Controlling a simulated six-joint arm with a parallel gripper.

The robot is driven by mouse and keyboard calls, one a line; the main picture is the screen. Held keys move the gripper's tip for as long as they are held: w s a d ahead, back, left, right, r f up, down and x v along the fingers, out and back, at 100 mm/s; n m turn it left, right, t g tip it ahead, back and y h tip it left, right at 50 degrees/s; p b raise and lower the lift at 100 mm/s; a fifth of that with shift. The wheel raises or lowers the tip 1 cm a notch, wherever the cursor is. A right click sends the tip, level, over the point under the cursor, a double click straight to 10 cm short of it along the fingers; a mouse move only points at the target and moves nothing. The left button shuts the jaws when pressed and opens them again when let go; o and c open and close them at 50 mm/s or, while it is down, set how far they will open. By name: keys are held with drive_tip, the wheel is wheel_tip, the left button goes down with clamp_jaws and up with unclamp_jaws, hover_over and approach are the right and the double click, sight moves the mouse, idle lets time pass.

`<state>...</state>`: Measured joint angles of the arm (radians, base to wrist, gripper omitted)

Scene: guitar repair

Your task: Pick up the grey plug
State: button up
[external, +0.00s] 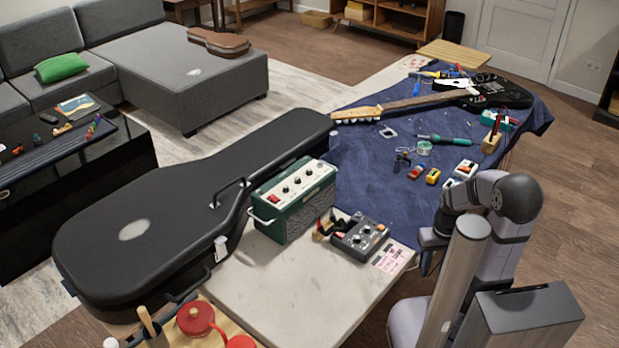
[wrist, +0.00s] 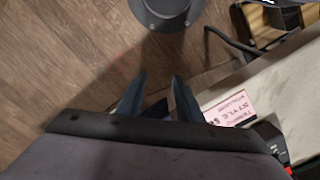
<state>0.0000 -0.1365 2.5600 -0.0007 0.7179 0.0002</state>
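I cannot make out a grey plug for certain in either view. Small dark pieces with red and yellowish parts (external: 324,229) lie beside the grey effects pedal (external: 360,238), too small to tell apart. My gripper (wrist: 158,92) shows in the wrist view with its two fingers apart and nothing between them. It points down over the table's edge, with wood floor beyond the fingertips. In the external view my gripper is mostly hidden by my arm, to the right of the pedal.
A pink-and-white card (external: 393,258) lies by the pedal; it also shows in the wrist view (wrist: 240,110). A green amplifier (external: 292,200) and a black guitar case (external: 180,215) stand left. Pedals, tools and a guitar (external: 490,92) crowd the blue cloth (external: 365,165). The front tabletop (external: 290,290) is clear.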

drive_tip(key=shift+m, duration=0.9)
drive_tip(key=w+a+r+p, duration=0.1)
drive_tip(key=w+r, duration=0.1)
drive_tip(key=w+a+r+p, duration=0.2)
drive_tip(key=r, duration=0.1)
drive_tip(key=w+a+r+p, duration=0.1)
drive_tip(key=w+r, duration=0.1)
drive_tip(key=r, duration=0.1)
drive_tip(key=shift+w+a+p, duration=0.25)
drive_tip(key=shift+a+p, duration=0.05)
drive_tip(key=shift+a, duration=0.1)
drive_tip(key=w+a+r+m+p, duration=0.1)
drive_tip(key=w+a+r+p, duration=0.3)
drive_tip(key=w+a, duration=0.15)
wheel_tip(320, 180, up, 6)
drive_tip(key=m+p, duration=0.3)
drive_tip(key=p, duration=0.4)
hover_over(332, 212)
drive_tip(key=shift+s+f+p, duration=0.15)
drive_tip(key=shift+f+p, duration=0.7)
drive_tip(key=shift+f, duration=2.55)
drive_tip(key=shift+f, duration=0.1)
drive_tip(key=shift+f+p, duration=1.05)
drive_tip(key=shift+f, duration=1.45)
drive_tip(key=shift+c, duration=0.2)
